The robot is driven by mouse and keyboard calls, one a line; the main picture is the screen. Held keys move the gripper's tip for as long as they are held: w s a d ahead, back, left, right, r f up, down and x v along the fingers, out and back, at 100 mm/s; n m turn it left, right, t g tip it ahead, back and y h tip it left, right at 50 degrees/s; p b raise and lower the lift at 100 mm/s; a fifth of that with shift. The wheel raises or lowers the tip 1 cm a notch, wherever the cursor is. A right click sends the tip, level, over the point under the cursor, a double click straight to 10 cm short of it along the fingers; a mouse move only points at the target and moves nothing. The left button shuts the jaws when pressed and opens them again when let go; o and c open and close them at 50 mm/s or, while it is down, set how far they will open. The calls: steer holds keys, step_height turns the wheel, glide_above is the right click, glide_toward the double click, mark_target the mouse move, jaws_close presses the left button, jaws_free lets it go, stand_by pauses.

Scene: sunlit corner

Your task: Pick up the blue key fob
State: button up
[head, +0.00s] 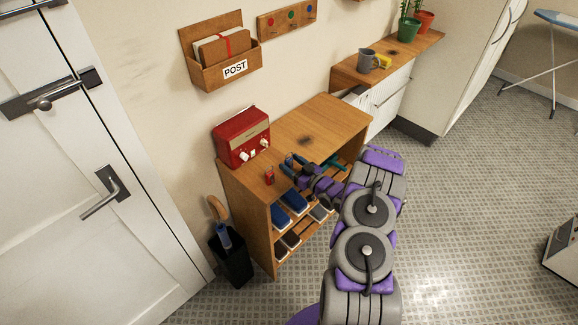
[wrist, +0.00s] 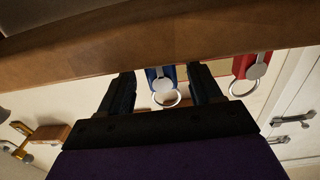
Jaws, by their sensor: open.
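The blue key fob (wrist: 152,76) shows in the wrist view between the two fingers of my gripper (wrist: 164,80), with its metal ring (wrist: 166,98) hanging clear at the wood edge. The fingers are open on either side of the fob, and I cannot tell whether either one touches it. In the head view my gripper (head: 292,165) is at the front edge of the wooden cabinet top, and a small bit of blue (head: 289,159) shows at its tips. The arm hides most of that spot.
A red key fob (head: 269,175) lies left of my gripper on the cabinet top (head: 318,122); it also shows in the wrist view (wrist: 245,66). A red radio (head: 241,137) stands behind it. The cabinet top's right part is clear.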

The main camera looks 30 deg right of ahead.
mark_target(290, 160)
steer(key=shift+x, duration=0.85)
steer(key=c, duration=1.1)
steer(key=shift+r, duration=0.45)
steer(key=r, duration=0.1)
steer(key=s+r+p, duration=0.1)
steer(key=r, duration=0.1)
steer(key=shift+a, duration=0.1)
steer(key=s+a+p, duration=0.1)
steer(key=s, duration=0.3)
steer(key=s+a, duration=0.1)
steer(key=s, duration=0.4)
steer(key=s+a+r+p, duration=0.1)
steer(key=s+a, duration=0.1)
steer(key=s, duration=0.3)
steer(key=shift+s+a+r+p, duration=0.1)
steer(key=shift+s+a+p, duration=0.05)
steer(key=shift+s+p, duration=0.15)
